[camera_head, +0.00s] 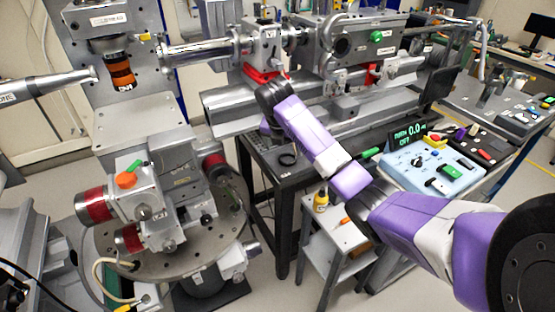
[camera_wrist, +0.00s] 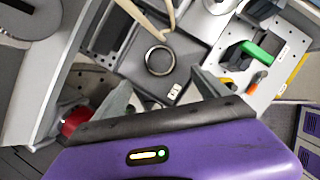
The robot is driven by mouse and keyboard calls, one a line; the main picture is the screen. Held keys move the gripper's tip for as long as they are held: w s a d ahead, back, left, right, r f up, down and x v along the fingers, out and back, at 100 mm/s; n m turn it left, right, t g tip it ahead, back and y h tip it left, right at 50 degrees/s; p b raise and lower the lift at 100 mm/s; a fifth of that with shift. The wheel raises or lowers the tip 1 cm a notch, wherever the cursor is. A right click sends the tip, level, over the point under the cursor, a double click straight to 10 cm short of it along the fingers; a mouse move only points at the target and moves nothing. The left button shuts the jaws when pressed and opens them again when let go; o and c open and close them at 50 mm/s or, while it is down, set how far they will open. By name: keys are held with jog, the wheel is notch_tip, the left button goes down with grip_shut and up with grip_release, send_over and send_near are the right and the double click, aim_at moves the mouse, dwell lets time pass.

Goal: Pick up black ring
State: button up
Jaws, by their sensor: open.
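The black ring (camera_wrist: 147,64) lies flat on a dark grey surface in the upper middle of the wrist view. In the head view it looks like a small dark ring (camera_head: 280,159) on the black table beneath my arm. My gripper (camera_wrist: 162,90) is open and empty, with its two grey fingers spread wide. The ring shows beyond the fingertips, roughly between them and not touching them. In the head view the fingers are hard to make out behind my wrist.
A small white label or tag (camera_wrist: 174,92) lies near the ring. A pale curved cable or arm (camera_wrist: 151,22) passes just above it in the wrist view. A round metal stage (camera_head: 195,258) is at left.

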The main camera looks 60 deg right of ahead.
aim_at(288, 159)
jog(key=shift+d+x, duration=0.2)
jog(key=shift+x, duration=1.7)
jog(key=shift+d+x, duration=0.2)
jog(key=shift+x, duration=1.7)
jog(key=shift+r, duration=0.15)
jog(key=c, duration=1.4)
notch_tip(288, 159, up, 10)
jog(key=shift+r, duration=0.1)
jog(key=shift+c, duration=0.2)
